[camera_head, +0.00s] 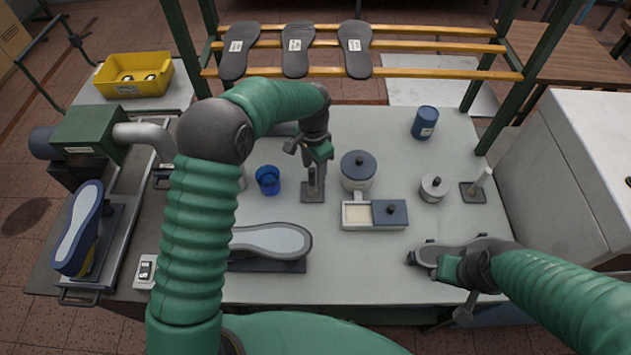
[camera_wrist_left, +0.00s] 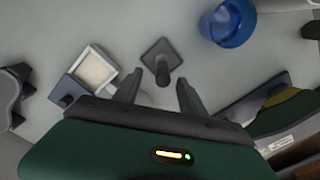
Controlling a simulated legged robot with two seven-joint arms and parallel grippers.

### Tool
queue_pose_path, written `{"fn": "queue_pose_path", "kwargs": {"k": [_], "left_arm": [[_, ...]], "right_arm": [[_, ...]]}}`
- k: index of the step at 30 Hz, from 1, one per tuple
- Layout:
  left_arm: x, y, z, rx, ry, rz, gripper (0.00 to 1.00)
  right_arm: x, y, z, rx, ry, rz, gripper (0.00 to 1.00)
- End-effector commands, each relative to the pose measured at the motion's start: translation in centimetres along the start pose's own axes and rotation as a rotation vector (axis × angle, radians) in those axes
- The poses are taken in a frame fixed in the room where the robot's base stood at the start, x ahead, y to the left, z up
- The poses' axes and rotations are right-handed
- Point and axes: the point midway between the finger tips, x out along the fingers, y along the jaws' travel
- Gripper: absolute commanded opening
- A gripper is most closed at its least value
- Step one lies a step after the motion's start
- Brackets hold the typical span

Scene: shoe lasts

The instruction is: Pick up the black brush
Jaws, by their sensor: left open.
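The black brush (camera_wrist_left: 162,70) stands upright on a small dark square base (camera_wrist_left: 158,50) on the table. In the head view the base (camera_head: 313,197) lies directly under my left gripper (camera_head: 315,172), which points down and partly hides the brush. In the left wrist view my left gripper (camera_wrist_left: 160,95) is open, with one finger on each side of the brush's line. I cannot tell whether the fingers touch it. My right gripper (camera_head: 455,268) is low over the table's front right, by a dark grey shape; its jaws are unclear.
A blue cup (camera_head: 267,180) stands left of the base. A lidded pot (camera_head: 358,170) and a box with a cream-filled compartment (camera_head: 357,215) are at its right. A shoe sole (camera_head: 272,240) lies in front. A second base with a pale handle (camera_head: 480,183) is far right.

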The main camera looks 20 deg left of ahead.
Motion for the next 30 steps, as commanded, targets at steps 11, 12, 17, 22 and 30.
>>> {"fn": "queue_pose_path", "kwargs": {"k": [11, 12, 17, 22, 30], "left_arm": [[4.9, 0.5, -0.5, -0.001, -0.004, -0.005, 0.49], [4.9, 0.5, -0.5, -0.001, -0.004, -0.006, 0.49], [4.9, 0.4, -0.4, -0.001, -0.004, -0.005, 0.43], [5.0, 0.2, -0.2, -0.001, -0.002, -0.002, 0.21], [5.0, 0.2, -0.2, -0.001, -0.004, -0.003, 0.00]], "right_arm": [[-1.3, 0.0, -0.3, -0.001, 0.000, 0.000, 0.36], [-1.3, 0.0, -0.3, -0.001, 0.000, 0.000, 0.36], [-1.3, 0.0, -0.3, -0.001, 0.000, 0.000, 0.36], [-1.3, 0.0, -0.3, -0.001, 0.000, 0.000, 0.36], [-1.3, 0.0, -0.3, -0.001, 0.000, 0.000, 0.36]]}}
